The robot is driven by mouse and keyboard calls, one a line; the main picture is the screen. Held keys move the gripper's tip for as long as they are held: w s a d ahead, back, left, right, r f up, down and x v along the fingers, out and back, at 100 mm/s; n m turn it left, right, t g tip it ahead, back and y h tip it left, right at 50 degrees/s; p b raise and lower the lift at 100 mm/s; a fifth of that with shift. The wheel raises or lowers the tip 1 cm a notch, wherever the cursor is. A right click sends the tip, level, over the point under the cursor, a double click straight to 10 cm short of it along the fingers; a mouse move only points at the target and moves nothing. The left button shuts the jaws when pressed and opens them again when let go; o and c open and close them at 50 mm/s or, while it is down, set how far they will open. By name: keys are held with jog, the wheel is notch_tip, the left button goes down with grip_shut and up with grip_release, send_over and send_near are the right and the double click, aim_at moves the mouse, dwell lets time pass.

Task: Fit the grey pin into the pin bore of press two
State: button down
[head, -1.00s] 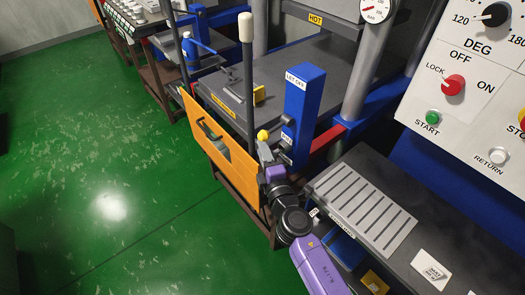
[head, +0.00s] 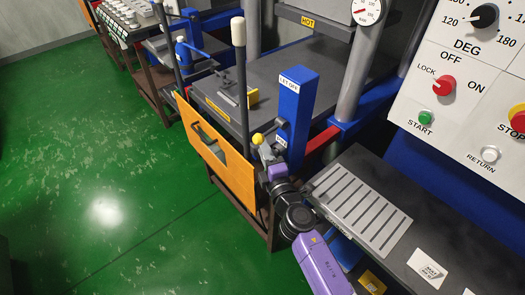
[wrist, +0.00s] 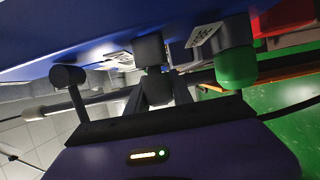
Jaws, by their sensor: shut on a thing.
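My gripper (head: 268,154) is at the front face of the blue upright (head: 298,108) of the press, low on it and next to a yellow ball knob (head: 257,138). In the wrist view my gripper (wrist: 157,88) is shut on a grey pin (wrist: 150,50), which points up at the blue face. The pin's far end meets or nearly meets that face; I cannot tell whether it is in a bore. The bore itself is hidden. A label on the upright is partly covered by my arm.
In the wrist view a green cap (wrist: 236,68) on a grey stub and a grey round knob (wrist: 68,76) flank the pin. An orange panel (head: 218,160) hangs left of my gripper. A dark bench with a slotted grey plate (head: 398,238) lies to the right. The green floor is clear.

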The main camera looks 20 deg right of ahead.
jog(key=shift+w+d, duration=0.1)
jog(key=shift+d, duration=0.45)
jog(key=c, duration=1)
grip_release()
jog(key=shift+c, duration=0.2)
jog(key=s, duration=0.7)
jog(key=shift+s+a, duration=0.35)
